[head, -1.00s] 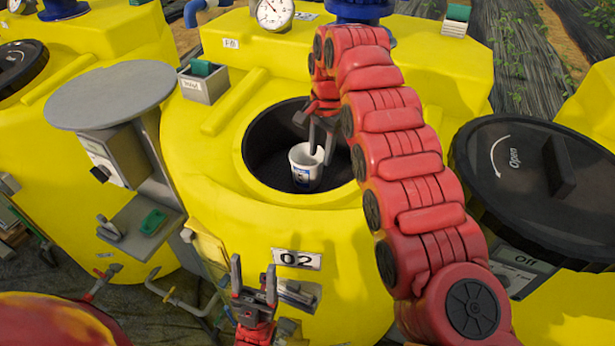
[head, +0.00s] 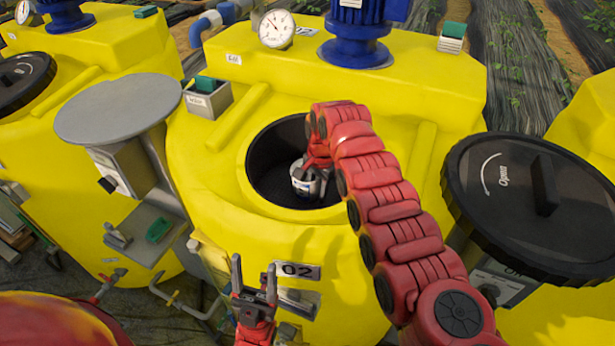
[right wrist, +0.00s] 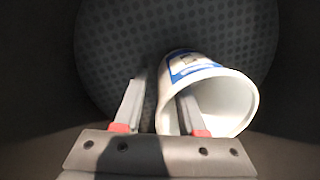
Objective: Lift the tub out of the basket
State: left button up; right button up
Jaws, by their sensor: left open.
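The white tub (head: 303,183) with a blue label stands in the dark basket (head: 268,160) inside the round opening of the yellow tank marked 02. My right gripper (head: 319,170) reaches down into the opening at the tub and partly hides it. In the right wrist view the tub (right wrist: 212,95) looks tilted, its mouth towards the camera. There my right gripper (right wrist: 160,95) is open, with one finger inside the mouth and the other outside, the tub's wall between them. The basket's dotted floor (right wrist: 110,45) shows behind. My left gripper (head: 254,272) is open and empty in front of the tank.
A black lid (head: 535,205) marked Open stands at the right of the opening. A grey round plate (head: 118,107) is at the left. A gauge (head: 277,28) and a blue motor (head: 355,40) are behind. The opening's rim surrounds my right gripper closely.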

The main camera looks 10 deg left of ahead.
jog(key=shift+f, duration=0.4)
grip_shut()
dwell(1.1)
